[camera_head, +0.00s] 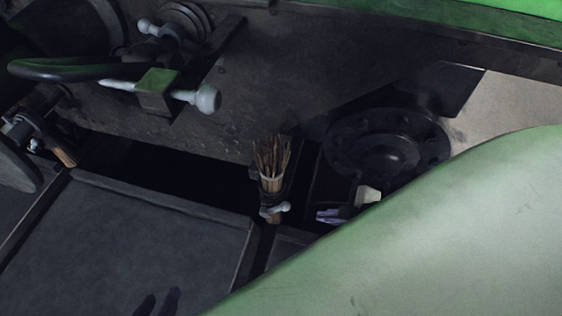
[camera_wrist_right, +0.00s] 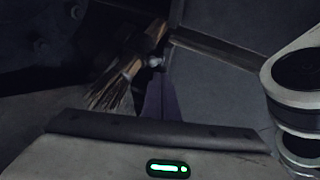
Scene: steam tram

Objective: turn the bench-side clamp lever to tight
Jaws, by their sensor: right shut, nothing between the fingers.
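A small pale lever with a rounded end (camera_head: 275,210) sits on the dark holder just below a bristle brush (camera_head: 271,165). I take it for the clamp lever; its marking for tight cannot be read. In the right wrist view the lever (camera_wrist_right: 155,62) shows as a pale spot beside the brush's wooden handle. My right gripper (camera_head: 328,216), with purple fingertips, is shut and empty, just right of the lever and apart from it in the head view. In the wrist view its fingers (camera_wrist_right: 160,97) point up close below the lever.
A green block with pale knobbed handles (camera_head: 157,82) stands upper left. A dark bolted flange (camera_head: 385,145) lies behind my right gripper. A large pale green surface (camera_head: 430,230) covers the lower right. Grey flat panels (camera_head: 150,235) lie lower left, with two dark finger-like shapes at the bottom.

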